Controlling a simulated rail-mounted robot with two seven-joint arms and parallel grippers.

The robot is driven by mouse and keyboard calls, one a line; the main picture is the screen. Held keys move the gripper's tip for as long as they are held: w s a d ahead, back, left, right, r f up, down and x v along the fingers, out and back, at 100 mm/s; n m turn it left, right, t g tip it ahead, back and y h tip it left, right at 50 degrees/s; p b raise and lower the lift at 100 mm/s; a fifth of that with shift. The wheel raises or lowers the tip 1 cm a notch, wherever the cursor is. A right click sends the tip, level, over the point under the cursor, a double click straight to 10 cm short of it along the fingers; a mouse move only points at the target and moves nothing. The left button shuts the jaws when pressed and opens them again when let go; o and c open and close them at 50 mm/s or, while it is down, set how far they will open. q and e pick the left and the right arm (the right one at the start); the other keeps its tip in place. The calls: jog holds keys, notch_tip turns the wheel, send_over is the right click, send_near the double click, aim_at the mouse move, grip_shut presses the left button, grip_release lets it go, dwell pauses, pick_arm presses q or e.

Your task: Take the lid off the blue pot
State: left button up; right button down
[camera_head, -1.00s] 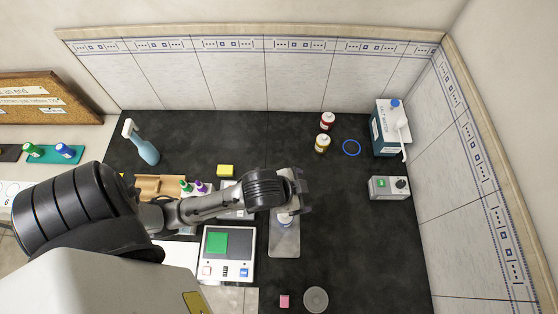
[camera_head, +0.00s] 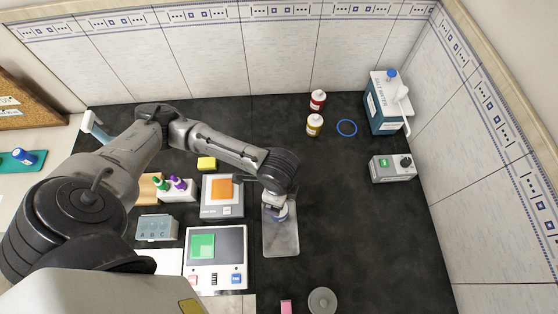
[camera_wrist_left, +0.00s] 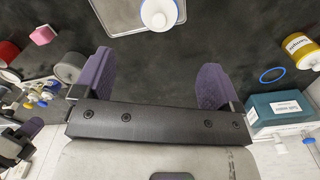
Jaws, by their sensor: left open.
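A small pot with a white lid and a blue band (camera_head: 281,212) stands on a grey metal tray (camera_head: 281,240) in the head view. In the left wrist view the white-lidded pot (camera_wrist_left: 158,15) is at the top edge, partly cut off. My left gripper (camera_head: 275,197) hangs close by the pot and partly covers it. In the wrist view its purple fingers (camera_wrist_left: 152,75) are apart with nothing between them, and the pot lies beyond their tips. A dark gripper with purple on it (camera_wrist_left: 28,132), apparently my right one, shows small at the left edge of the wrist view.
A panel with a green screen (camera_head: 215,258) and a device with an orange screen (camera_head: 222,196) stand left of the tray. Red (camera_head: 317,101) and yellow (camera_head: 314,125) bottles stand behind.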

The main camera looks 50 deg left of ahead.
pick_arm(q)
notch_tip(320, 180, down, 12)
jog(key=shift+r+b, duration=0.2)
jog(key=shift+b, duration=0.2)
dwell(0.3)
jog(key=c, duration=1)
